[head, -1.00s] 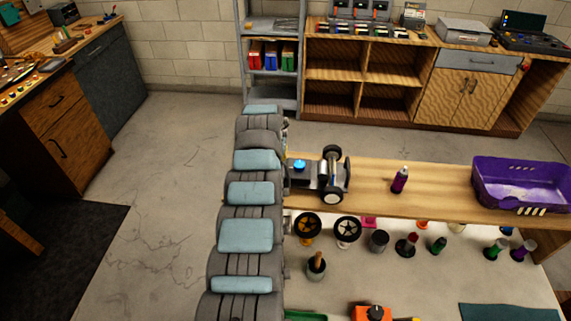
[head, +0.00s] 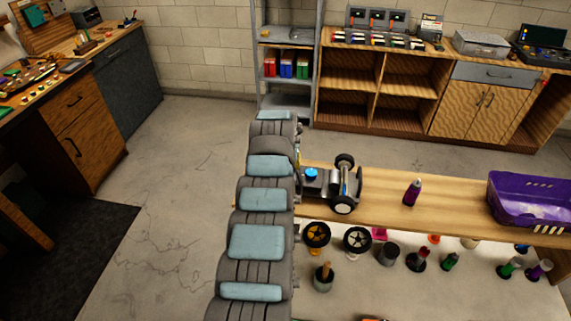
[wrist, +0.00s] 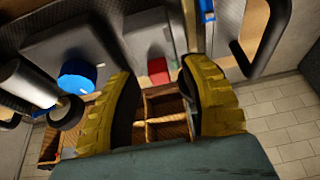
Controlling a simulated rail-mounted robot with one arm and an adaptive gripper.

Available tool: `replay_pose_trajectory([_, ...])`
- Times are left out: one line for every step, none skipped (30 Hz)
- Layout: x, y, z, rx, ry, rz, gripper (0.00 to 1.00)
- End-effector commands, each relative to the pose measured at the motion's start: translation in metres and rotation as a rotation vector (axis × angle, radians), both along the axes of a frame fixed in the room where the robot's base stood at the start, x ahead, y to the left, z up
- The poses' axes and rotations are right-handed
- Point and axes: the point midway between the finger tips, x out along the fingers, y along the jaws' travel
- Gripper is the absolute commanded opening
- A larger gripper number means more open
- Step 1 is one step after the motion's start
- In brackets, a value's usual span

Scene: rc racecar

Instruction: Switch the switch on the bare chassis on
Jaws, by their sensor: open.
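The bare chassis (head: 330,187) stands on the wooden shelf just right of my arm in the head view, with a blue round part on top and black wheels at its right end. My arm hides its left end. In the wrist view the grey chassis (wrist: 110,45) fills the upper part, with the blue knob (wrist: 77,77) at left. A small red block, apparently the switch (wrist: 158,70), shows between and beyond the fingertips. My gripper (wrist: 156,78) has yellow ribbed fingers spread apart with nothing between them. I cannot tell whether it touches the chassis. The head view hides it.
Several wheels, bottles and a brush sit on the lower white surface. A black looped bar (wrist: 262,40) is close to the right finger in the wrist view.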

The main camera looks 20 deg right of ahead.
Motion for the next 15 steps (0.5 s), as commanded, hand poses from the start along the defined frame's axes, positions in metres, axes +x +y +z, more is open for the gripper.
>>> replay_pose_trajectory([0.000, 0.001, 0.002, -0.001, -0.001, 0.001, 0.46])
replay_pose_trajectory([-0.001, 0.002, 0.004, -0.001, -0.001, 0.001, 0.46])
replay_pose_trajectory([-0.002, 0.002, 0.006, -0.001, -0.002, 0.001, 0.46])
replay_pose_trajectory([-0.002, 0.002, 0.008, -0.001, -0.001, 0.001, 0.46])
replay_pose_trajectory([-0.003, 0.003, 0.011, -0.001, -0.001, 0.001, 0.46])
replay_pose_trajectory([-0.005, 0.003, 0.014, 0.000, -0.001, 0.000, 0.46])
replay_pose_trajectory([-0.006, 0.004, 0.016, -0.001, -0.002, 0.001, 0.46])
replay_pose_trajectory([-0.007, 0.004, 0.019, -0.002, -0.001, 0.001, 0.46])
replay_pose_trajectory([-0.008, 0.005, 0.022, -0.003, -0.002, 0.001, 0.46])
replay_pose_trajectory([-0.009, 0.006, 0.025, -0.003, -0.002, 0.003, 0.46])
replay_pose_trajectory([-0.010, 0.006, 0.028, -0.003, -0.002, 0.002, 0.46])
replay_pose_trajectory([-0.011, 0.006, 0.033, -0.003, -0.003, 0.001, 0.46])
replay_pose_trajectory([-0.012, 0.006, 0.036, -0.002, -0.003, 0.001, 0.46])
replay_pose_trajectory([-0.013, 0.007, 0.039, -0.002, -0.004, 0.001, 0.46])
replay_pose_trajectory([-0.015, 0.007, 0.043, -0.002, -0.004, 0.000, 0.46])
